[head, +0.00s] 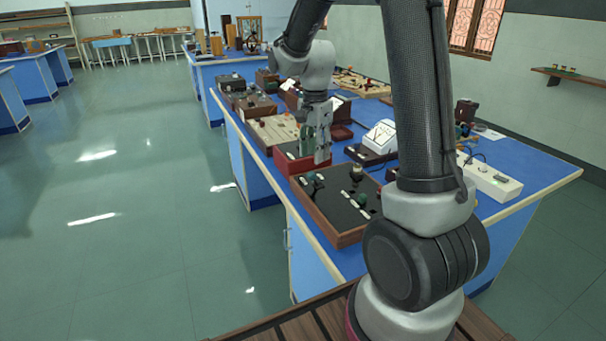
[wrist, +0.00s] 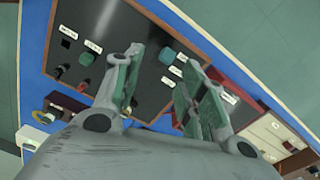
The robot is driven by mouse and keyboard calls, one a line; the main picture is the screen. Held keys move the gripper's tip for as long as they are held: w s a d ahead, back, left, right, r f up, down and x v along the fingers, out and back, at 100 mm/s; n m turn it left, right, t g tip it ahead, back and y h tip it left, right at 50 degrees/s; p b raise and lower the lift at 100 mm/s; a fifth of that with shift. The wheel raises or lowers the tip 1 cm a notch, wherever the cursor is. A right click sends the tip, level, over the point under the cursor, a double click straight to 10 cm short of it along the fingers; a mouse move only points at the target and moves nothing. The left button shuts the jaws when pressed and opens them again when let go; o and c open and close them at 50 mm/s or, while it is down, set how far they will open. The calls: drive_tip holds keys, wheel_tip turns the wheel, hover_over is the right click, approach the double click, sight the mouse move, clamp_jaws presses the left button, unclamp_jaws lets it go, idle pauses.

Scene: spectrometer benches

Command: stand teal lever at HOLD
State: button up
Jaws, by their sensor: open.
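A black panel in a brown wooden frame (head: 327,222) lies on the blue bench. Teal parts stand on it: one in the head view (head: 361,199) towards the panel's near side, another (head: 311,177) close below my gripper. In the wrist view one teal part (wrist: 167,56) shows beside several small white labels (wrist: 175,71), and a second teal block (wrist: 85,59) is further left. I cannot tell which is the lever, and the label words, HOLD included, are unreadable. My gripper (head: 318,158) points down over the panel's far end, open and apparently empty; its fingers (wrist: 165,65) show large in the wrist view.
A red-sided box (head: 285,164) adjoins the panel's far end, with a pale board (head: 272,131) beyond. A dark upright knob (head: 357,172) stands on the panel's right side. A white-faced meter (head: 381,137) and a white strip (head: 489,178) are to the right. The floor at left is clear.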

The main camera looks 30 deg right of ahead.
sight(312, 172)
drive_tip(key=shift+w+a+r+m, duration=0.15)
drive_tip(key=shift+w+a+m, duration=0.15)
drive_tip(key=shift+m, duration=0.5)
drive_tip(key=shift+w+d+m, duration=0.1)
drive_tip(key=shift+m, duration=0.7)
wheel_tip(312, 172, down, 8)
drive_tip(key=shift+r, duration=0.1)
drive_tip(key=shift+c, duration=0.5)
